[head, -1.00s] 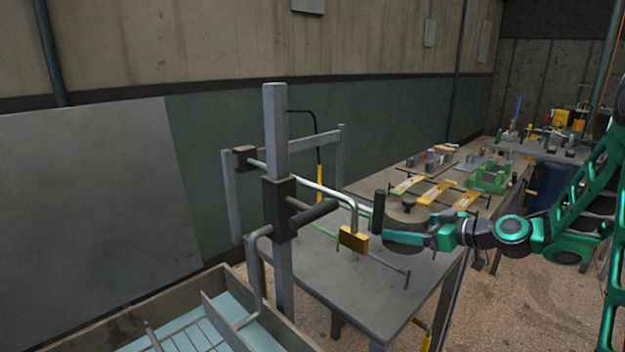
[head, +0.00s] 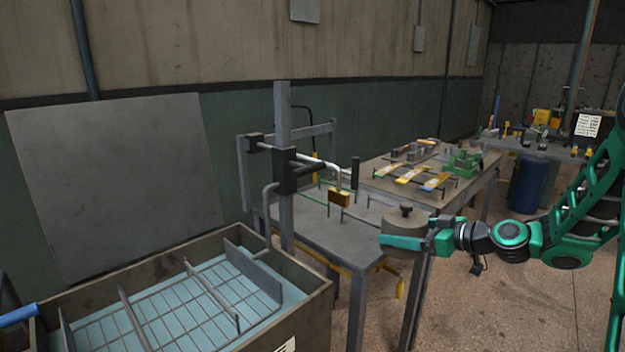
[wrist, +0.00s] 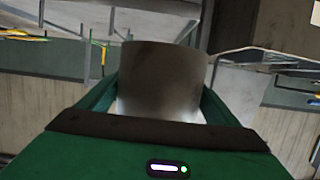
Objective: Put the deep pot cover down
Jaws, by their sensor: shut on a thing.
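The deep pot cover (head: 405,221) is a grey-brown cylinder with a black knob on top. My gripper (head: 402,242) is shut on its side, with one teal finger across its near face. The cover is upright in the head view and appears in the air beside the near bench's right end. In the wrist view the cover (wrist: 160,80) fills the space between my green fingers (wrist: 160,105). Its far side is hidden.
A grey bench (head: 340,235) with a post and clamp rig (head: 283,170) stands at centre. A crate (head: 300,325) with a wire rack is at lower left. A farther bench (head: 385,180) carries yellow-and-green parts. Open floor (head: 490,310) lies at right.

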